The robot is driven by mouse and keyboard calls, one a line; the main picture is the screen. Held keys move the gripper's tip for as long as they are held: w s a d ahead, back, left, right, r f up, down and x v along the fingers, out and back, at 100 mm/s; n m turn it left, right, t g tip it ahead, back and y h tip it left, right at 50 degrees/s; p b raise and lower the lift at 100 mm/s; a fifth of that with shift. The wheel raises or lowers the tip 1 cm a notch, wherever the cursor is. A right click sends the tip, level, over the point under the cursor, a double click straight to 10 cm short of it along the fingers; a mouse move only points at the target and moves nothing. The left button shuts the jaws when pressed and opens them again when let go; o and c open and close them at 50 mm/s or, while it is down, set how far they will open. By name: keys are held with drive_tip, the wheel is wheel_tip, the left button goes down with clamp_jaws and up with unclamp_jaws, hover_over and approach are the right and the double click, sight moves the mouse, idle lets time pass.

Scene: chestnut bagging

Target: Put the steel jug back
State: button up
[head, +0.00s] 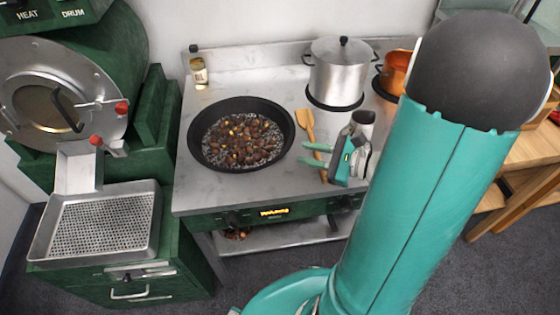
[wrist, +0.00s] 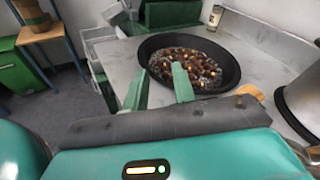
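A small silvery vessel with a dark opening (head: 363,118), apparently the steel jug, shows just behind my gripper on the right part of the stove top. My gripper and arm partly hide it, so I cannot tell what its base rests on. A silvery piece at the lower right edge of the wrist view (wrist: 311,153) may be the same jug. My gripper (head: 303,153) points left over the front of the stove top, by the wooden spoon (head: 307,120). In the wrist view its two green fingers (wrist: 160,70) are apart with nothing held between them.
A black pan of chestnuts (head: 285,155) lies left of my gripper. A lidded steel pot (head: 338,72) and a copper pot (head: 393,72) stand behind. A small jar (head: 199,73) is at the back left. A perforated tray (head: 152,235) and green roaster (head: 140,50) are left.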

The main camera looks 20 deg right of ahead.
drive_tip(key=s+a+r+n+g+h, duration=0.1)
drive_tip(key=s+a+r+n+g, duration=0.15)
drive_tip(key=a+n+g, duration=0.35)
drive_tip(key=s+a+r+n+g+h, duration=0.1)
drive_tip(key=s+a+n+g, duration=0.3)
drive_tip(key=a+n, duration=0.35)
wheel_tip(320, 180, up, 9)
drive_tip(key=s+n+t+h, duration=0.1)
drive_tip(key=n+t+h, duration=0.2)
drive_tip(key=n+h, duration=0.5)
drive_tip(key=n, duration=0.2)
drive_tip(key=shift+s+d+f+n, duration=0.2)
drive_tip(key=shift+s+d+n, duration=0.05)
drive_tip(key=shift+s+n, duration=0.1)
drive_tip(key=shift+d, duration=0.1)
